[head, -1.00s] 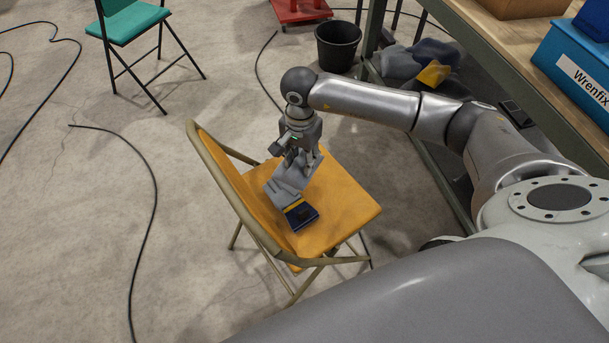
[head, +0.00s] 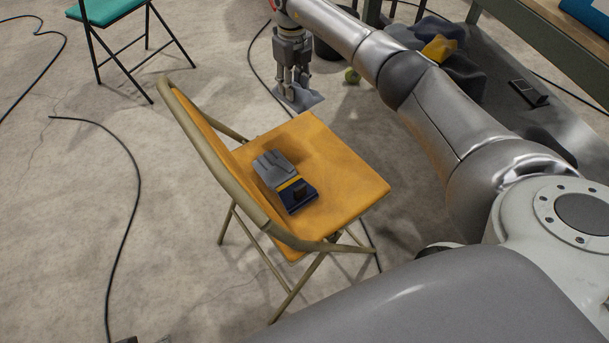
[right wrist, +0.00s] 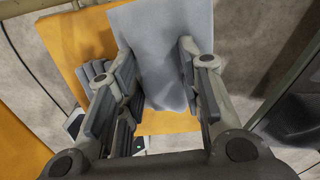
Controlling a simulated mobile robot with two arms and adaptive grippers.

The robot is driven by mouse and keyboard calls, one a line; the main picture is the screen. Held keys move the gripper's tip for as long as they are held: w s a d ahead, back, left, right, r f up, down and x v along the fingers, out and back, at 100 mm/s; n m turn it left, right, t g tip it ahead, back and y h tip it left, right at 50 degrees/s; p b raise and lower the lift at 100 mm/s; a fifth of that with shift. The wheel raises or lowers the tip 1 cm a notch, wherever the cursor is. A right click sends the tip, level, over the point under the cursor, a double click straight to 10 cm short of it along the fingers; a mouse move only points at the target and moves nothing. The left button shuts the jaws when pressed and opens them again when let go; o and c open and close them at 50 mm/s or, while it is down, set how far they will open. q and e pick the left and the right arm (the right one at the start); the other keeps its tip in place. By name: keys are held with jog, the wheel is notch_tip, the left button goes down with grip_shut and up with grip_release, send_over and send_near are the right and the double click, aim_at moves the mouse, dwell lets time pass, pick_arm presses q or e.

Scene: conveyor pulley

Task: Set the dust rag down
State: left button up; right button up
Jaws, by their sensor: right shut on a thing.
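The dust rag (head: 300,97) is a limp grey-blue cloth. My right gripper (head: 293,78) is shut on it and points down, holding it at the far edge of the yellow-orange chair (head: 340,165). In the right wrist view the rag (right wrist: 168,35) hangs between the two fingers (right wrist: 158,72), with the chair seat (right wrist: 75,45) behind it. Whether the rag touches the chair is not clear. My left gripper is out of view.
A green chair (head: 108,10) stands at back left. Grey, navy and yellow cloths (head: 440,48) lie by the workbench (head: 540,30).

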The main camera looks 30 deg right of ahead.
jog(key=shift+f+m, duration=0.2)
jog(key=shift+m, duration=0.3)
jog(key=shift+s+f, duration=0.15)
jog(key=shift+s, duration=0.1)
jog(key=s+a+f, duration=0.1)
jog(key=s+f, duration=0.3)
jog(key=s, duration=0.4)
jog(key=b, duration=0.1)
send_near(312, 165)
jog(key=shift+w+d+f, duration=0.2)
jog(key=shift+w+f, duration=0.35)
jog(key=shift+w, duration=0.15)
jog(key=shift+s+a+f, duration=0.1)
jog(key=shift+s+f, duration=0.3)
jog(key=f, duration=0.1)
jog(key=f+b, duration=0.1)
jog(key=f, duration=0.1)
jog(key=shift+s+a+f+b, duration=0.1)
jog(key=shift+s+f+b, duration=0.2)
jog(key=shift+f+b, duration=0.05)
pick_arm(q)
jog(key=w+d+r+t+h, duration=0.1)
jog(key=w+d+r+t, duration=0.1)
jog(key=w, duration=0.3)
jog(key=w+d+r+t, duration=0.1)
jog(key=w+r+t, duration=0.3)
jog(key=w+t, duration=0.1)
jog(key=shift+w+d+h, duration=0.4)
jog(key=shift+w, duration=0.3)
